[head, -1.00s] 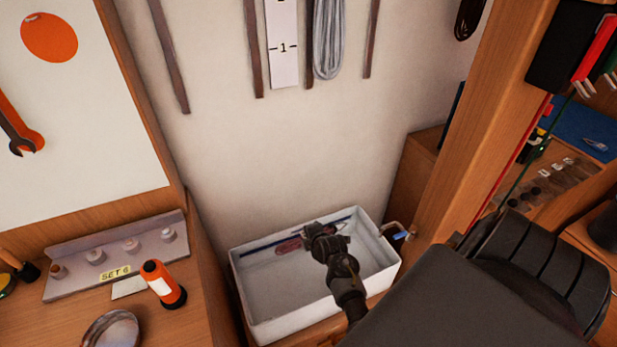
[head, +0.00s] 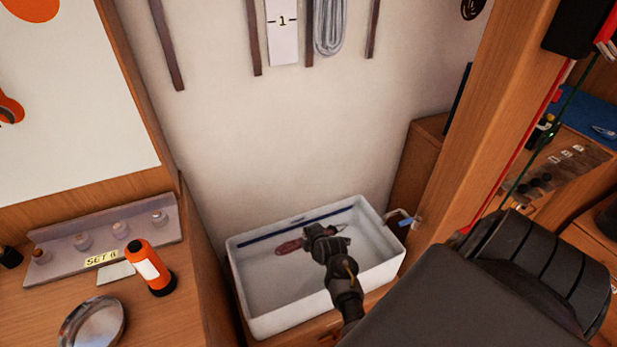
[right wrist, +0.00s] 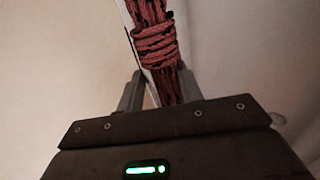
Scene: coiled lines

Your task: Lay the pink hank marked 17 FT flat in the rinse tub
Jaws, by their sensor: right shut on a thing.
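The white rinse tub (head: 245,303) stands against the wall, with a dark blue line along its inner back wall. The pink hank (head: 289,247) shows beside my right gripper (head: 325,238), over the tub's back part. In the right wrist view the reddish-pink hank (right wrist: 155,45), with a wrapped band around its middle, rises between the fingers of the right gripper (right wrist: 160,90), which is shut on it. Its mark is not readable. Whether the hank touches the tub floor cannot be told. My left gripper is not in view.
A tap (head: 400,217) with a blue part sits at the tub's right end. A bench on the left holds an orange torch (head: 150,268), a round metal dish (head: 93,322) and a rack marked SET (head: 105,243). A grey hank (head: 329,25) hangs on the wall. A wooden post (head: 500,120) rises right of the tub.

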